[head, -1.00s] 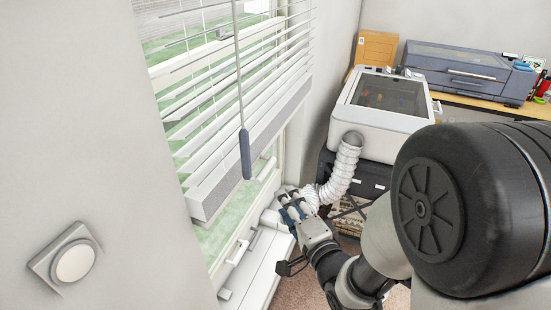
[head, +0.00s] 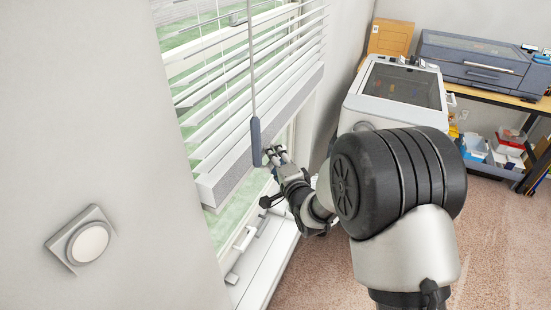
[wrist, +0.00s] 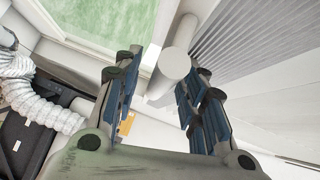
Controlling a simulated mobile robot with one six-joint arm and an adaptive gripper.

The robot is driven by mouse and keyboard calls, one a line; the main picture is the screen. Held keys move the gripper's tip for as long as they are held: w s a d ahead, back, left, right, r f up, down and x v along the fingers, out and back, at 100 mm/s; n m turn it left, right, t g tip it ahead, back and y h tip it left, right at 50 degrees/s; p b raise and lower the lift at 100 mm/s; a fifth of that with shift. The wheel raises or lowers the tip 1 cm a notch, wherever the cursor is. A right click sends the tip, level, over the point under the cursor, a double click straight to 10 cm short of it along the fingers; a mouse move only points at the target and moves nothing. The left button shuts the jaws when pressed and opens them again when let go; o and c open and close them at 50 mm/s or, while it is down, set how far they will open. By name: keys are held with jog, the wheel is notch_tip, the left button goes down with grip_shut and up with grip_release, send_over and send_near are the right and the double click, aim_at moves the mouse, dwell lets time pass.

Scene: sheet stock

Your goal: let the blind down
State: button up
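The white slatted blind (head: 222,180) hangs partway down the window, its thick bottom rail above the sill, with green showing below. A thin wand with a dark blue-grey handle (head: 255,142) hangs in front of it. My gripper (head: 275,154) is just right of the handle's lower end in the head view; I cannot tell whether they touch. In the wrist view my gripper (wrist: 160,95) is open, blue pads apart. A pale round-ended cylinder (wrist: 168,75) shows between or beyond the fingers; I cannot tell whether it is the wand. Grey slat-like lines are at upper right.
The window sill (head: 262,262) runs below the blind. A round wall dial (head: 88,243) is on the left wall. A white lidded machine (head: 397,88) stands behind my arm. A ribbed white hose (wrist: 35,100) shows in the wrist view. Carpet is open at lower right.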

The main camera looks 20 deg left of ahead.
jog(key=shift+w+a, duration=0.1)
jog(key=shift+c, duration=0.3)
grip_shut()
dwell(0.5)
